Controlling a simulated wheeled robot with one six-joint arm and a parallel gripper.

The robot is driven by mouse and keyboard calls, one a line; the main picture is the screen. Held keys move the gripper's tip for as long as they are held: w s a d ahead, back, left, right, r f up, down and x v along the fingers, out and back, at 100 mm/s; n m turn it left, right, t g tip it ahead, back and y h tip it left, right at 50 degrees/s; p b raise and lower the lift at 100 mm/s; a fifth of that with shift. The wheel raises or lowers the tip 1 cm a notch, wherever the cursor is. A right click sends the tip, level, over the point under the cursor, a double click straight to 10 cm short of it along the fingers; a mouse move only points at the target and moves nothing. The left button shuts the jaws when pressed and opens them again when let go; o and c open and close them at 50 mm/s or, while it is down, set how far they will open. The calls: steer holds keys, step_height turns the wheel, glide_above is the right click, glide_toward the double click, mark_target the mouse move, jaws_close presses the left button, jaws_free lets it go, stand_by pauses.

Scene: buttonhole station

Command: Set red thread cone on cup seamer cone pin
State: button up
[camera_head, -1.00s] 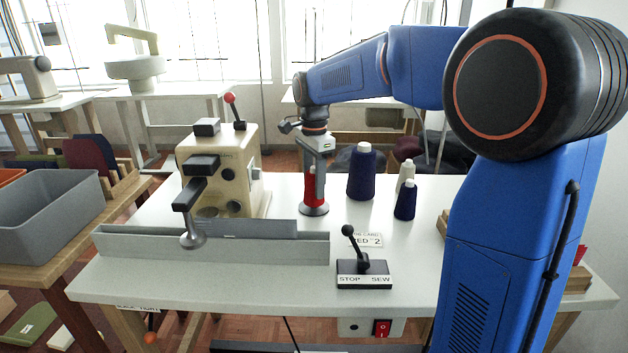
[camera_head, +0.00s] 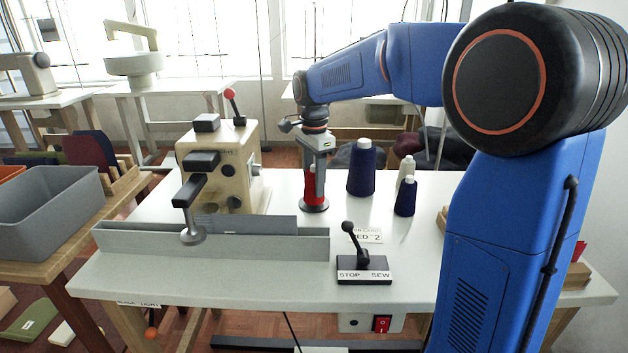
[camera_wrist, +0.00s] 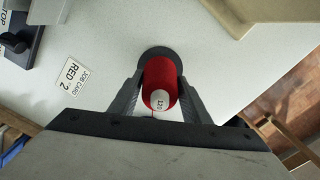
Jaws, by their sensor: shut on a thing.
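The red thread cone (camera_head: 311,188) stands upright on the table, at the round dark base (camera_head: 314,206) of the cone pin. My gripper (camera_head: 314,182) comes down from above and is shut on the cone. In the wrist view the red cone (camera_wrist: 160,84) sits between the two fingers, with a white label on its top, and the dark base disc (camera_wrist: 157,53) shows beyond it. The pin itself is hidden by the cone. I cannot tell whether the cone touches the base. The cream cup seamer (camera_head: 222,165) stands to the left.
A large navy cone (camera_head: 362,170), a white cone (camera_head: 406,168) and a small navy cone (camera_head: 405,198) stand to the right. A STOP/SEW lever box (camera_head: 364,268) and a job card reading "RED 2" (camera_wrist: 73,76) lie in front.

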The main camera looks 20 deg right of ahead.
steer(key=shift+f, duration=0.15)
steer(key=o, duration=1.2)
step_height(320, 180, up, 12)
